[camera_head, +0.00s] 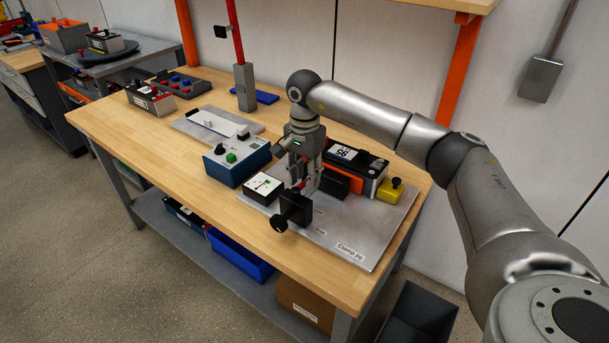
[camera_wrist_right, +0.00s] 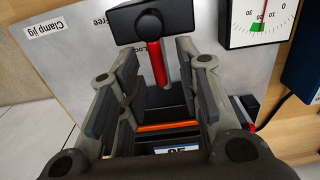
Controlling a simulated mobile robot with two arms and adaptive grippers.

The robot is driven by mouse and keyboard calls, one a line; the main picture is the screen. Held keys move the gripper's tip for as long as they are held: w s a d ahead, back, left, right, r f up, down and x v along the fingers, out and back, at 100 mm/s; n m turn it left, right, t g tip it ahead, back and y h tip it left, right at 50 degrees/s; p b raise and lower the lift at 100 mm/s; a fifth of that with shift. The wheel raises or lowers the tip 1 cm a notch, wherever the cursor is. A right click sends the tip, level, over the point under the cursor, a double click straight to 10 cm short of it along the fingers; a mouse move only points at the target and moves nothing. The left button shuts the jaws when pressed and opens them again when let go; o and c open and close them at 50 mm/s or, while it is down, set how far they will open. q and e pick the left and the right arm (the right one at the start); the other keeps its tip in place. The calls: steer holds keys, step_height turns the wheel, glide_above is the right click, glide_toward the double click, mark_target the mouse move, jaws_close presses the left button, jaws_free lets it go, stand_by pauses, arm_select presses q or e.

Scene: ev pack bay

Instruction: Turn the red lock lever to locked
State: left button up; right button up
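The red lock lever (camera_wrist_right: 157,66) shows as a red bar in the right wrist view, beside the black clamp block (camera_wrist_right: 150,20) with its round knob. In the head view this block (camera_head: 296,207) stands on the grey clamp jig plate (camera_head: 345,225), and the lever is mostly hidden by my gripper. My right gripper (camera_head: 303,186) points down over the jig. In the right wrist view its fingers (camera_wrist_right: 157,75) are apart, one on each side of the lever, with a gap visible on both sides. "Free" and part of a "Lock" marking show on the plate. My left gripper is out of view.
A white dial gauge (camera_head: 263,186) and a blue control box (camera_head: 236,164) stand close left of the gripper. A black and orange battery (camera_head: 355,166) and a yellow block with a black knob (camera_head: 391,192) sit on the right. The bench's front left (camera_head: 205,205) is clear.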

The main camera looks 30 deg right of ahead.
step_height(320, 180, up, 12)
stand_by(0.4)
steer(key=shift+f, duration=0.15)
stand_by(0.3)
